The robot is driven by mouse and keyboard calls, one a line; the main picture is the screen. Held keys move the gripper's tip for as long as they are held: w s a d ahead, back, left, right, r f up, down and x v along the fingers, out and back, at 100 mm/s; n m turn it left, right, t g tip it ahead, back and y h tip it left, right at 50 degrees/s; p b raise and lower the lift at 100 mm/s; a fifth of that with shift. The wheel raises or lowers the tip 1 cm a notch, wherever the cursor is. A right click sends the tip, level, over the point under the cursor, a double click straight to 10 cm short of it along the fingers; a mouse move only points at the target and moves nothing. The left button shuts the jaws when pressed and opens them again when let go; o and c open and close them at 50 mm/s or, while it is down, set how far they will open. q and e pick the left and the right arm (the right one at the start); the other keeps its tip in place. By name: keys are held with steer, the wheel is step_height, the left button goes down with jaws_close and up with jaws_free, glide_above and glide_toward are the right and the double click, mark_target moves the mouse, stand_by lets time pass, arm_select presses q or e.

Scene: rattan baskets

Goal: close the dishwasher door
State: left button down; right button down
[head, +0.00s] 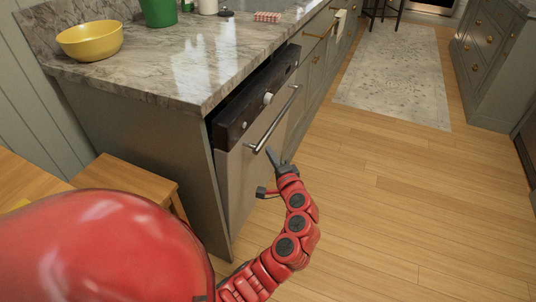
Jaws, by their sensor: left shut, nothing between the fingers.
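The dishwasher door (241,178) is in the cabinet run under the counter. It has a dark control panel (262,103) with knobs on top and a metal bar handle (276,121). The door leans slightly outward, and a dark gap shows between the panel and the countertop. My left gripper (271,157) is shut and empty, in front of the door just below the handle. I cannot tell whether it touches the door. My right gripper is not in view.
A marble countertop (185,62) holds a yellow bowl (90,42) and a green container (158,12). A wooden stool (128,183) stands left of the cabinet end. The wood floor (400,205) at right is clear, with a pale rug (393,75) farther back.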

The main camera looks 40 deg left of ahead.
arm_select(q)
steer(key=shift+s+a, duration=0.15)
steer(key=shift+a, duration=0.35)
